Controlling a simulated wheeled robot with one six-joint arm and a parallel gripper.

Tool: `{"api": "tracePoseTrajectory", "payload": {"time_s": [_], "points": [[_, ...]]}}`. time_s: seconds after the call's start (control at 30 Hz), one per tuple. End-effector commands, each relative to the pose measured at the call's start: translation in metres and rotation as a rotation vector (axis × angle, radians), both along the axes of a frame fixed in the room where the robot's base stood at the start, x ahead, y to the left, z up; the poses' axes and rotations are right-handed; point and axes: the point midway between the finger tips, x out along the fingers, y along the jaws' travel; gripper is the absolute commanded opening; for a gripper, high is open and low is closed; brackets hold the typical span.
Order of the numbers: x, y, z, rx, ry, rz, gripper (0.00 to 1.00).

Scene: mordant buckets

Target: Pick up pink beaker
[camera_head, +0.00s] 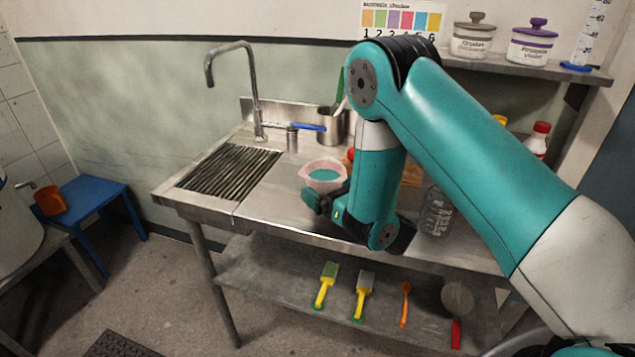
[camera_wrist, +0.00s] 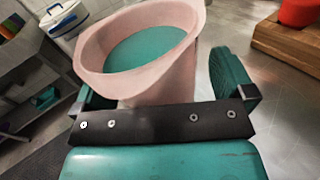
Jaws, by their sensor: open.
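The pink beaker (camera_head: 322,169) stands upright on the steel counter, with teal liquid inside. In the wrist view the beaker (camera_wrist: 183,82) fills the upper middle, its rim and teal contents showing. My gripper (camera_head: 318,203) is at the near side of the beaker, low over the counter's front. In the wrist view my gripper (camera_wrist: 160,98) is open, with one finger at each side of the beaker's lower body. The right finger stands clear of the beaker; the left finger is partly hidden behind it, so I cannot tell whether it touches.
A steel pot (camera_head: 331,126) with utensils and a tap (camera_head: 254,90) stand behind the beaker. A glass jar (camera_head: 436,212) stands right of my arm. The ribbed drainer (camera_head: 228,170) on the left is empty. Brushes (camera_head: 327,284) lie on the lower shelf.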

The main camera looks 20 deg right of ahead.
Motion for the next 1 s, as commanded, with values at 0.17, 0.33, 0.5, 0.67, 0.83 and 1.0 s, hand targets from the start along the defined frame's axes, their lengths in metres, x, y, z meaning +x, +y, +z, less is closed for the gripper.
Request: {"api": "tracePoseTrajectory", "payload": {"time_s": [0.17, 0.33, 0.5, 0.67, 0.83, 1.0], "points": [[0.0, 0.008, -0.001, 0.0, 0.0, 0.012, 0.98], [0.0, 0.01, -0.001, 0.0, 0.0, 0.015, 0.59], [0.0, 0.009, 0.0, 0.001, -0.001, 0.014, 0.46], [0.0, 0.008, 0.0, 0.001, -0.002, 0.013, 0.46], [0.0, 0.007, 0.003, 0.001, -0.002, 0.012, 0.46], [0.0, 0.007, 0.011, 0.0, -0.002, 0.012, 0.46]]}}
